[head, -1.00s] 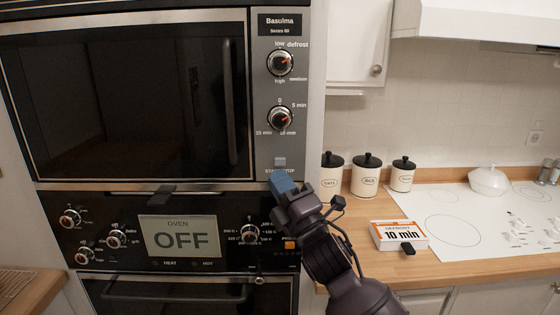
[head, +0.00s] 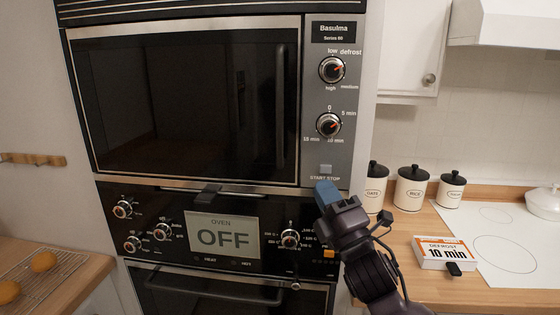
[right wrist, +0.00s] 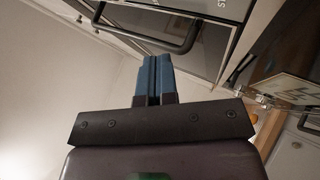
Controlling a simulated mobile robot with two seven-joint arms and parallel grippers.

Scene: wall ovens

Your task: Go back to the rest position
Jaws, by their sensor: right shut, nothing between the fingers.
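My right gripper (head: 328,190) is shut and empty, just below the START STOP button (head: 326,169) of the microwave panel in the head view. I cannot tell whether it touches the panel. Its blue fingers (right wrist: 155,78) lie side by side in the right wrist view, with the microwave handle (right wrist: 185,35) beyond them. The microwave (head: 190,100) door is closed. Its upper dial (head: 332,69) points towards defrost. Its timer dial (head: 329,125) is turned off the 0 mark. My left gripper is not in view.
Below is the oven, its display (head: 222,235) reading OFF. The wooden counter (head: 400,240) on the right holds a small box reading 10 min (head: 445,253), several lidded canisters (head: 413,190) and a white hob (head: 500,262). A rack with buns (head: 44,261) stands at lower left.

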